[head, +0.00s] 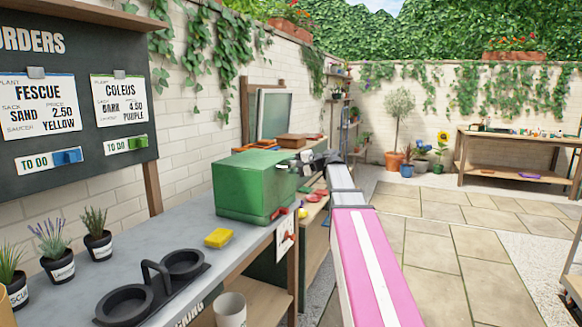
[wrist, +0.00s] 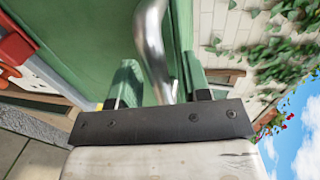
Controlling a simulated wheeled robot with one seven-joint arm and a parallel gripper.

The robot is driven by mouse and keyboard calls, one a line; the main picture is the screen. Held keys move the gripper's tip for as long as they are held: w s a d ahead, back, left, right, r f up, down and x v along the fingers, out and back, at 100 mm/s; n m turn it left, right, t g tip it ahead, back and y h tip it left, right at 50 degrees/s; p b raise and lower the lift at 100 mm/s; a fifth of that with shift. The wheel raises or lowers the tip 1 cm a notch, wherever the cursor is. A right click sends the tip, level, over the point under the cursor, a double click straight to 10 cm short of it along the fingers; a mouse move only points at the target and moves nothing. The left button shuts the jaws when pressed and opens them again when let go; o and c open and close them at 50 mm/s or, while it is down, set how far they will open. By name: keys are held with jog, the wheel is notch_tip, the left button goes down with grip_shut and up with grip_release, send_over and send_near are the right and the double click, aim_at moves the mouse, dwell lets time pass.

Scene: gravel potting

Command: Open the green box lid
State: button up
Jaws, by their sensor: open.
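The green box (head: 245,190) stands on the grey counter and looks shut, with its top lying flat. My gripper (head: 303,163) is at the box's right side, level with its upper part. In the wrist view, a curved silver handle (wrist: 153,45) stands out from the green box face (wrist: 95,35). My gripper (wrist: 160,82) is open there, with one finger on each side of the handle. I cannot tell whether either finger touches it.
The grey counter (head: 190,233) holds a yellow sponge-like block (head: 218,238), a black double holder (head: 150,290) and potted plants (head: 97,235) left of the box. A chalkboard (head: 75,95) hangs behind. Open paving (head: 450,240) lies to the right.

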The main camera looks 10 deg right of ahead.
grip_shut()
jog(key=shift+w+a+r, duration=0.2)
jog(key=shift+a+r, duration=0.05)
jog(key=shift+r, duration=0.2)
jog(key=w+a+r+g+h, duration=0.1)
jog(key=w+a+r, duration=0.1)
jog(key=r, duration=0.1)
jog(key=w+a+r+g+h, duration=0.1)
jog(key=w+a+r, duration=0.1)
jog(key=a+r, duration=0.1)
jog(key=w+a+r+h, duration=0.1)
jog(key=a+r+h, duration=0.1)
jog(key=a+r, duration=0.1)
jog(key=shift+w+r+g, duration=0.4)
jog(key=shift+r, duration=0.05)
jog(key=w+a+r+g+h, duration=0.2)
jog(key=w+a, duration=0.5)
jog(key=a, duration=0.3)
jog(key=w+a+r+g+h, duration=0.1)
jog(key=w+a+r+h, duration=0.2)
jog(key=w+a, duration=0.5)
jog(key=w+a+f, duration=0.3)
jog(key=a, duration=0.4)
jog(key=w+a+f, duration=0.3)
jog(key=a+f, duration=0.1)
jog(key=a, duration=0.3)
jog(key=shift+a+f, duration=0.15)
jog(key=shift+f, duration=0.15)
